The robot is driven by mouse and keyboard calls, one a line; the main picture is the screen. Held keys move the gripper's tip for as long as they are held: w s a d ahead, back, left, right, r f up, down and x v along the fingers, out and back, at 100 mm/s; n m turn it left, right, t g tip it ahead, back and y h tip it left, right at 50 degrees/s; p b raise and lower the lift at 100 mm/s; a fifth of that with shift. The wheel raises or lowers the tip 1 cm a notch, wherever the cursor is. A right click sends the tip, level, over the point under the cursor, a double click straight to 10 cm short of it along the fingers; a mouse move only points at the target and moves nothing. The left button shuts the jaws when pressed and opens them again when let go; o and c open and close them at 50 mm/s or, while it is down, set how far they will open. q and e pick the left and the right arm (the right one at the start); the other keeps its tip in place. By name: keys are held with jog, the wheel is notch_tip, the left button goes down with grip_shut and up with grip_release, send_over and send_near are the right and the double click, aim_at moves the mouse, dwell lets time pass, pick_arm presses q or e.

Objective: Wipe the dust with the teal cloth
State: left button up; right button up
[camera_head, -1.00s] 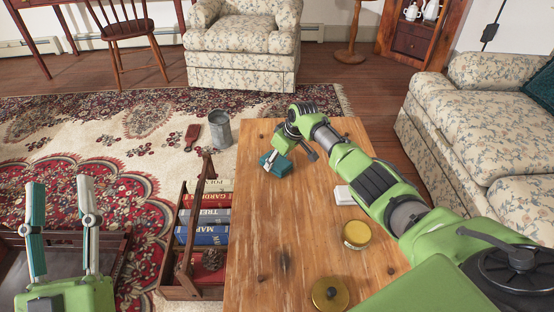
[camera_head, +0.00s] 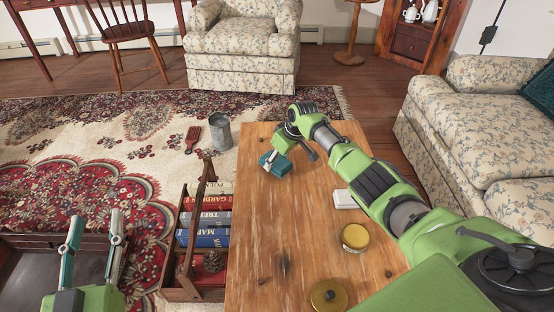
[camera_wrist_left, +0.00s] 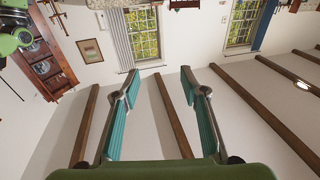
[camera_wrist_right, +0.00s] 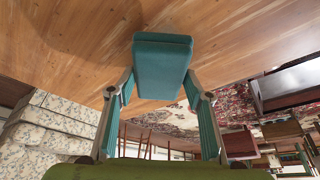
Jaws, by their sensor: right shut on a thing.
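The teal cloth (camera_head: 274,164) looks like a small folded block near the far left part of the wooden table top (camera_head: 300,220). My right gripper (camera_head: 283,156) is shut on it. In the right wrist view the cloth (camera_wrist_right: 162,62) sits between the fingertips, close to the wood; I cannot tell if it touches. I cannot make out dust clearly; the wood has pale streaks and dark knots. My left gripper (camera_head: 94,217) is open and empty, left of the table. In the left wrist view it (camera_wrist_left: 159,80) has nothing between its fingers.
On the table are a white block (camera_head: 344,199), a yellow-lidded jar (camera_head: 355,237) and a brass round object (camera_head: 328,295). A wooden carrier with books (camera_head: 209,219) stands left of the table. A metal bucket (camera_head: 220,132) stands on the rug. A sofa (camera_head: 490,120) is at right.

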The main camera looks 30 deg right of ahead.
jog(key=shift+r+p, duration=0.45)
jog(key=shift+r, duration=0.1)
jog(key=shift+r+p, duration=0.35)
notch_tip(320, 180, up, 2)
jog(key=shift+p, duration=1)
pick_arm(q)
jog(key=s+a+f+g+y, duration=0.1)
jog(key=s+f+g, duration=0.3)
jog(key=f, duration=0.4)
jog(key=s+a+f+g+y, duration=0.2)
jog(key=s+f+g, duration=0.3)
jog(key=f, duration=0.4)
jog(key=shift+a+f+n+g, duration=0.3)
jog(key=shift+a+g, duration=0.3)
jog(key=shift+a, duration=0.25)
